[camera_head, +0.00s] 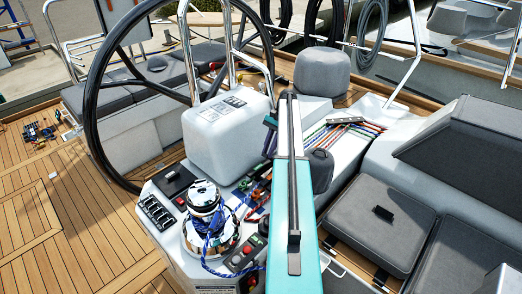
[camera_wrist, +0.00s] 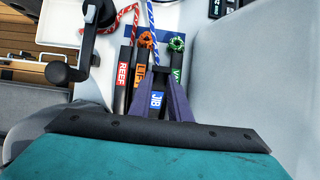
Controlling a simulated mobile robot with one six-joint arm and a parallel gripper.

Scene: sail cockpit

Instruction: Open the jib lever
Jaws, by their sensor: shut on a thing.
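The jib lever (camera_wrist: 157,100), a dark lever with a blue JIB label, lies between the two purple fingers of my gripper (camera_wrist: 159,75) in the wrist view. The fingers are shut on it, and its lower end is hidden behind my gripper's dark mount. In the head view my teal arm reaches over the clutch area and hides the jib lever. Only a small dark purple part of my gripper (camera_head: 270,138) shows beside the arm.
The red REEF lever (camera_wrist: 122,75) and orange LIFT lever (camera_wrist: 140,75) stand close on the left. A green-labelled lever (camera_wrist: 177,72) is close on the right.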

